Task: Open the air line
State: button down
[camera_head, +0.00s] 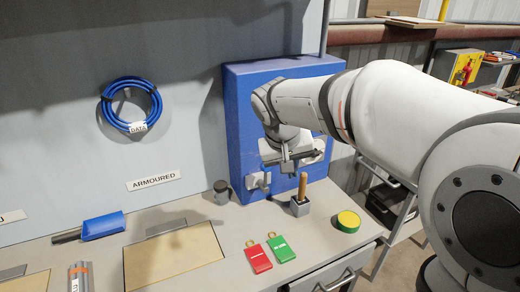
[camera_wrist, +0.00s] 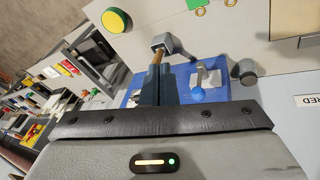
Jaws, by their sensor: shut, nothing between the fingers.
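In the wrist view my gripper's fingers (camera_wrist: 157,72) are together and empty.
A wooden handle (camera_head: 303,185) stands upright in a grey block (camera_head: 300,207) just below my gripper. A grey mug (camera_head: 221,191), red tag (camera_head: 258,256), green tag (camera_head: 281,247) and yellow-green round (camera_head: 348,221) rest on the bench. A blue cable coil (camera_head: 131,104) hangs on the wall.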

jog(key=w+a+t, duration=0.1)
jog(key=w+a, duration=0.3)
jog(key=a, duration=0.4)
jog(key=w+a+n+t+h, duration=0.1)
jog(key=w+a, duration=0.3)
jog(key=a, duration=0.5)
jog(key=shift+a+f, duration=0.2)
jog(key=shift+f, duration=0.05)
jog(key=shift+w, duration=0.15)
jog(key=w+d+f+p, duration=0.2)
jog(key=w+d+f, duration=0.3)
jog(key=f, duration=0.4)
jog(key=shift+w+d+p, duration=0.35)
jog(key=shift+w+d, duration=0.05)
jog(key=shift+d, duration=0.5)
jog(key=shift+a, duration=0.1)
